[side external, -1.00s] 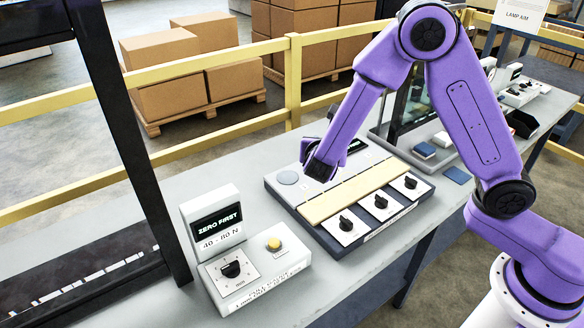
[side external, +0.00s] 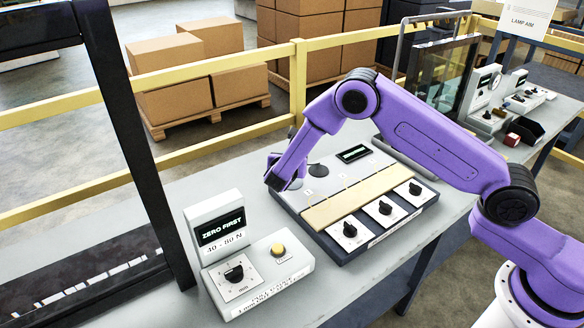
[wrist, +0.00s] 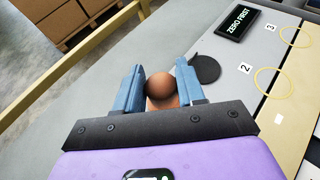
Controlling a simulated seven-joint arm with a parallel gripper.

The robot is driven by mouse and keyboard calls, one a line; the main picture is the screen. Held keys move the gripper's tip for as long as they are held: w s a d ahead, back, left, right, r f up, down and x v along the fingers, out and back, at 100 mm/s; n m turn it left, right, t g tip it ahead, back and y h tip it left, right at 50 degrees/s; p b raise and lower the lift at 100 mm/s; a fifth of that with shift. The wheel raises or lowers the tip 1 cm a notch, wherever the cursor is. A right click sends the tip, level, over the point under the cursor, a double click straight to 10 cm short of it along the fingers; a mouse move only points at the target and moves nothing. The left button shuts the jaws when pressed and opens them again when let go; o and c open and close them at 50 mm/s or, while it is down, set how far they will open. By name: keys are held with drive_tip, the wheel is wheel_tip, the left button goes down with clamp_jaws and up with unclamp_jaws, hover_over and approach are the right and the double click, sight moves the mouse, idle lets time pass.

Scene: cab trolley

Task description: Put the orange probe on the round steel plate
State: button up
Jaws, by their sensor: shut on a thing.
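The orange probe (wrist: 160,88) shows in the wrist view as a brownish-orange rounded body between the two blue fingers of my gripper (wrist: 159,76), which is shut on it. In the side view my gripper (side external: 283,182) points down over the far-left corner of the control panel, and the probe is hard to make out there. The round steel plate is hidden or nearly hidden behind my gripper. I cannot tell whether the probe touches it. A dark round disc (side external: 317,170) lies just right of my gripper; it also shows in the wrist view (wrist: 206,68).
The panel has a tan strip (side external: 352,199), several black knobs and a small display (side external: 353,153). A white "ZERO FIRST" box (side external: 259,268) with a yellow button stands to the left. A black frame post (side external: 135,150) rises farther left. Yellow rails (side external: 220,139) run behind.

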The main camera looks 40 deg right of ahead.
drive_tip(key=shift+w+f, duration=0.2)
drive_tip(key=shift+f, duration=1.45)
drive_tip(key=shift+f, duration=0.15)
drive_tip(key=o, duration=1.1)
drive_tip(key=v, duration=1.2)
drive_tip(key=shift+s+r, duration=0.1)
drive_tip(key=shift+r, duration=0.15)
